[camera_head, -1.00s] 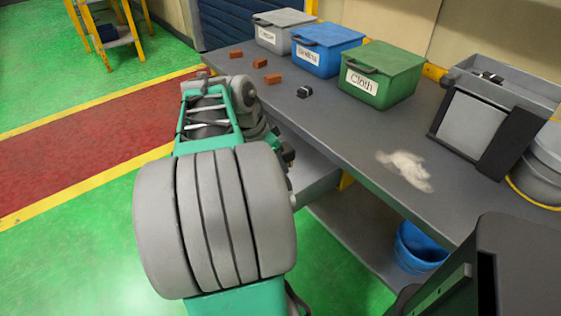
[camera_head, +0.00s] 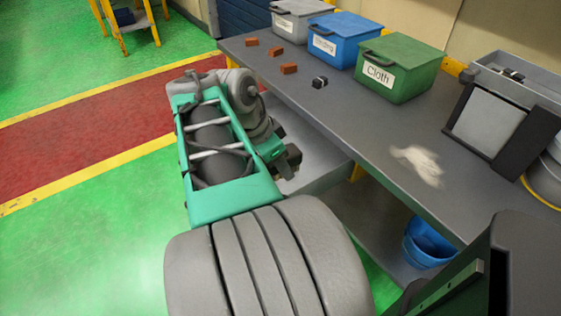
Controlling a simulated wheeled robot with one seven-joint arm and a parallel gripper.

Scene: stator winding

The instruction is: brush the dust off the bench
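A pale patch of dust (camera_head: 418,163) lies on the grey bench top (camera_head: 375,130), right of its middle and near the front edge. My arm reaches along the left of the bench. A dark part at its end, which looks like my gripper (camera_head: 288,162), is low beside the bench front, over or at what looks like a pulled-out grey drawer (camera_head: 325,178). The fingers are too small and too hidden by the arm to tell if they are open or hold anything. I see no brush.
A tilted panel (camera_head: 487,122) stands at right. A blue bucket (camera_head: 428,243) sits below.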

